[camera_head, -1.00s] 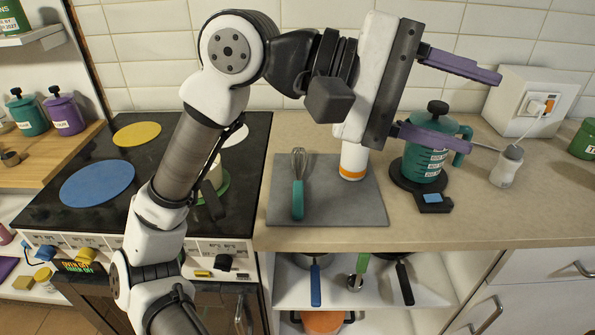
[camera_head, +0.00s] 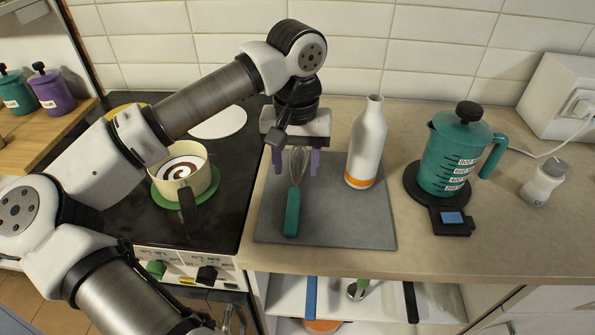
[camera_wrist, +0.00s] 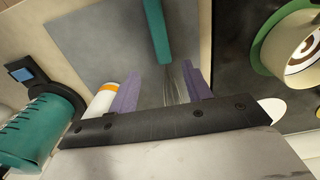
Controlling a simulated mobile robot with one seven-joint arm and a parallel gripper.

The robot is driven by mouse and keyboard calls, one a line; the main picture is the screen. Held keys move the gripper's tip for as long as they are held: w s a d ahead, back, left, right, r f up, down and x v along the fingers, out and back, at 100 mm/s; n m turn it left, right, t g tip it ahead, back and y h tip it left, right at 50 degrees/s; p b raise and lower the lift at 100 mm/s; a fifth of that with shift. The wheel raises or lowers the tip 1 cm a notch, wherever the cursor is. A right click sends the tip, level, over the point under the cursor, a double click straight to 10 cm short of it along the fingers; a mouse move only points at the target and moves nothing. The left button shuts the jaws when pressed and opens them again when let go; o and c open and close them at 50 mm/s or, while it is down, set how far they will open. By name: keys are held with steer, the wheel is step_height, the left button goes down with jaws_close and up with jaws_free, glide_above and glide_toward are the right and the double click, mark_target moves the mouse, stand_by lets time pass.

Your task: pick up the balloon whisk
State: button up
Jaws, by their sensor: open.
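The balloon whisk has a teal handle (camera_head: 292,212) and a wire head (camera_head: 297,163). It lies on a grey mat (camera_head: 345,225) on the counter, handle toward the front edge. My gripper (camera_head: 295,168) points down over the wire end, its purple fingers open on either side of the wires. In the wrist view the whisk handle (camera_wrist: 158,35) runs away from my gripper (camera_wrist: 163,88), and the wires (camera_wrist: 177,82) lie between the fingers, nearer the right one. I cannot tell how high the fingertips are above the mat.
A white bottle (camera_head: 367,145) with an orange band stands on the mat, right of my gripper. A teal jug (camera_head: 448,160) stands farther right. A pot (camera_head: 183,178) with brown-and-white contents sits on the stove at left. The mat's front right is clear.

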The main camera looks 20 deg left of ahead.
mark_target(294, 198)
step_height(294, 198, down, 3)
steer(key=shift+f, duration=0.15)
steer(key=f+p, duration=0.1)
steer(key=f, duration=0.2)
steer(key=f+p, duration=0.1)
steer(key=shift+s+a+f+p, duration=0.15)
steer(key=shift+s+f+p, duration=0.2)
steer(key=shift+s, duration=0.05)
steer(key=shift+f, duration=0.35)
jaws_close()
